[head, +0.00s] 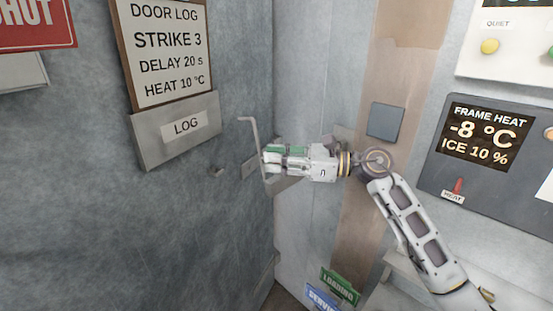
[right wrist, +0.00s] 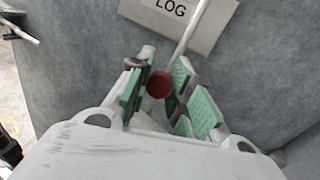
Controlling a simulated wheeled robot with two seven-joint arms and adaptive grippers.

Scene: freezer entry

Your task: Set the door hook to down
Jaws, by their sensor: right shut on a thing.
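The door hook (head: 253,130) is a thin grey bent rod in front of the door on the left. In the head view it stands up from my right gripper's fingertips, its top bent to the left. My right gripper (head: 267,160) reaches in from the right, level, and is shut on the hook. In the right wrist view the hook's rod (right wrist: 190,35) runs up past the log box, and a dark red round end (right wrist: 158,85) sits between the green finger pads (right wrist: 163,98). The hook's lower part and mount are largely hidden by the gripper. My left gripper is not in view.
A door log sign (head: 168,50) and a grey LOG box (head: 176,130) are on the door left of the hook. A frame heat panel (head: 480,150) with a red switch is on the right wall. Green and blue signs (head: 338,287) are low down.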

